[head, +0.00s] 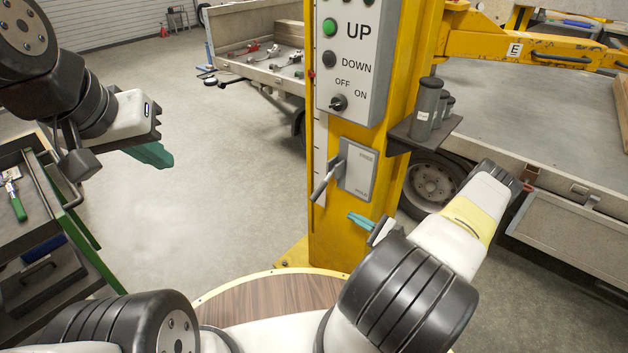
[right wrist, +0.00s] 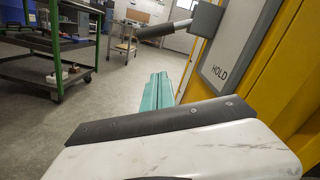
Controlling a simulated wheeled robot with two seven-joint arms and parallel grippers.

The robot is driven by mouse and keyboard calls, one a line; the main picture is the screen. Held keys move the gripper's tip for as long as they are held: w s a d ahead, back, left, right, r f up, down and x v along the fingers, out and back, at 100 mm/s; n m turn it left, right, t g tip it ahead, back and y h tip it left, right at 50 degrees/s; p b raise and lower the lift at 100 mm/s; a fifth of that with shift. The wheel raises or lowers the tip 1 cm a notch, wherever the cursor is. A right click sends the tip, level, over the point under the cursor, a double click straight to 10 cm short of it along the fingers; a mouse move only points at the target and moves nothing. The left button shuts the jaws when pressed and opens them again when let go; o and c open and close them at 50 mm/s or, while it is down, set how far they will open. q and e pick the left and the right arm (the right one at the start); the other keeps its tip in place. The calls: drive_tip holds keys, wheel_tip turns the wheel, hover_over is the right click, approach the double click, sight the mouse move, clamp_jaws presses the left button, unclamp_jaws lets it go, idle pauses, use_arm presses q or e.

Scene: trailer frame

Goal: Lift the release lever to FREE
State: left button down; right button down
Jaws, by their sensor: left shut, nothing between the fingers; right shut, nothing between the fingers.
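The release lever (head: 324,181) is a grey handle on a light grey plate (head: 360,172) on the yellow column. It slants down and to the left in the head view. In the right wrist view the lever (right wrist: 165,31) sticks out from a grey hub, and the plate's lower label reads HOLD (right wrist: 219,72). My right gripper (head: 361,220) has its teal fingers shut and empty, below the lever and apart from it. Its fingers (right wrist: 160,95) point past the plate in the wrist view. My left gripper (head: 152,154) is shut and empty, far left of the column.
A control box (head: 354,55) with UP, DOWN and an OFF/ON knob sits above the lever. A small shelf (head: 424,135) with dark cylinders juts out right of the plate. A tool cart (head: 45,190) stands at left. The floor between cart and column is clear.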

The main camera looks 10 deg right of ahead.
sight(324, 184)
drive_tip(key=shift+f, duration=0.15)
drive_tip(key=shift+w, duration=0.1)
drive_tip(key=w+a+r, duration=0.4)
drive_tip(key=w+a, duration=0.3)
drive_tip(key=a, duration=0.1)
idle(0.4)
drive_tip(key=shift+a+r+m, duration=0.1)
drive_tip(key=shift+a+m, duration=0.1)
drive_tip(key=shift+m, duration=0.1)
